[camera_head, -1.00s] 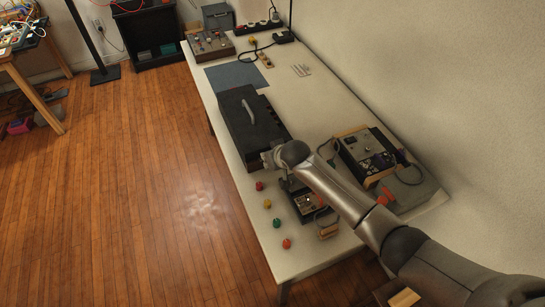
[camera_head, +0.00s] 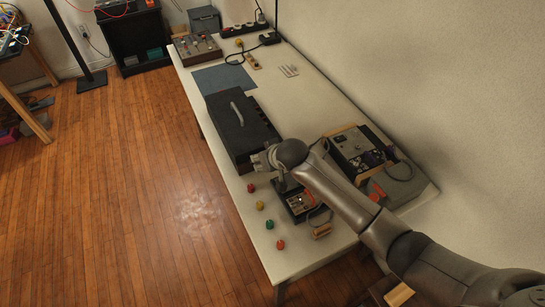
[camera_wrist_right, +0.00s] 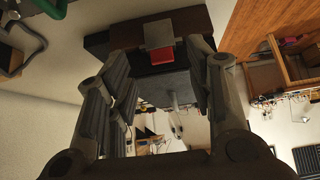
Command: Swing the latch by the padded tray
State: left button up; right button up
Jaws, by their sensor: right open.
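A black case (camera_head: 226,116) with a grey handle (camera_head: 237,114) lies closed on the white table. My right gripper (camera_head: 262,160) is at the case's near end, beside a small instrument; its fingers are partly hidden by my wrist. In the right wrist view the gripper (camera_wrist_right: 160,60) is open, with its fingers on either side of a grey plate (camera_wrist_right: 158,34) and a red piece (camera_wrist_right: 163,57) against a dark body. These look like the latch; I cannot tell whether a finger touches them. I cannot make out a padded tray. My left gripper is not in view.
Red, yellow and green knobs (camera_head: 269,224) lie along the table's left edge. A small instrument (camera_head: 299,204) stands beside my right forearm, and a larger panel (camera_head: 357,150) stands beyond it. A blue-grey mat (camera_head: 222,79) lies behind the case. The table's far middle is mostly clear.

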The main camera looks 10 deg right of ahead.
jog(key=v, duration=0.7)
jog(key=shift+s+r, duration=0.1)
jog(key=shift+r, duration=0.05)
